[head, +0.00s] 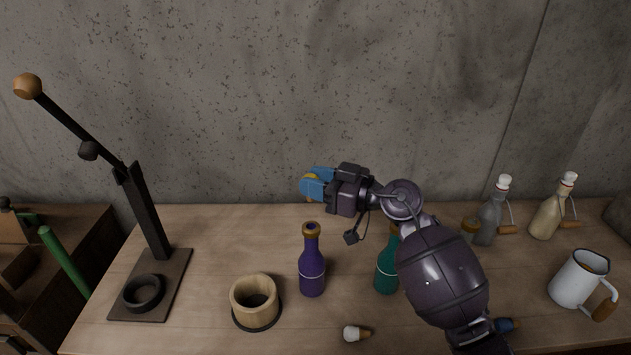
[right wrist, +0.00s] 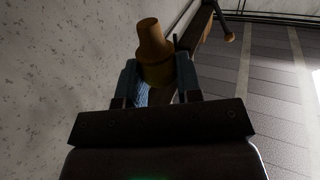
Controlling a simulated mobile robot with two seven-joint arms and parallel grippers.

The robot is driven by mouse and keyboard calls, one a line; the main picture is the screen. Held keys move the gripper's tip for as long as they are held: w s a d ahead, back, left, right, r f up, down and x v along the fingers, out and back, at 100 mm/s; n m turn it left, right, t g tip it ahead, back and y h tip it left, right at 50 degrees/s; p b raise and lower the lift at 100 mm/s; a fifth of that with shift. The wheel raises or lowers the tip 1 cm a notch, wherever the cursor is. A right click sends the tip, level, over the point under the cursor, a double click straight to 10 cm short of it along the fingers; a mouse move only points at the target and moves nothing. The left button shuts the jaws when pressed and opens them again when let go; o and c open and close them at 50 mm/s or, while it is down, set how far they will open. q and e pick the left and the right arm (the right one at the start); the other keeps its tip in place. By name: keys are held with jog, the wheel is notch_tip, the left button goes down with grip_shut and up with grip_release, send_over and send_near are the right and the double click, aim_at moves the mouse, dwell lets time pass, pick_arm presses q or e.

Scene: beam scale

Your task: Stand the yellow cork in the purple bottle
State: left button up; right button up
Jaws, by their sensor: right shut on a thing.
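The purple bottle (head: 312,268) stands upright on the table, with a brown-gold rim at its open-looking top. My right gripper (head: 312,184) is above the bottle's mouth, with its blue fingers shut on the yellow cork (head: 311,176). In the head view a small tan part shows below the fingers, apart from the bottle. My left gripper is not in view.
A teal bottle (head: 386,272) stands right of the purple one, partly behind my arm. A wooden cup (head: 248,302), a white-topped cork (head: 352,333) and a lever press (head: 150,215) are nearby. Swing-top bottles (head: 548,216) and a white mug (head: 572,284) stand at the right.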

jog(key=shift+f, duration=2.85)
jog(key=shift+f+b, duration=0.45)
jog(key=shift+f, duration=1.05)
jog(key=o, duration=1.5)
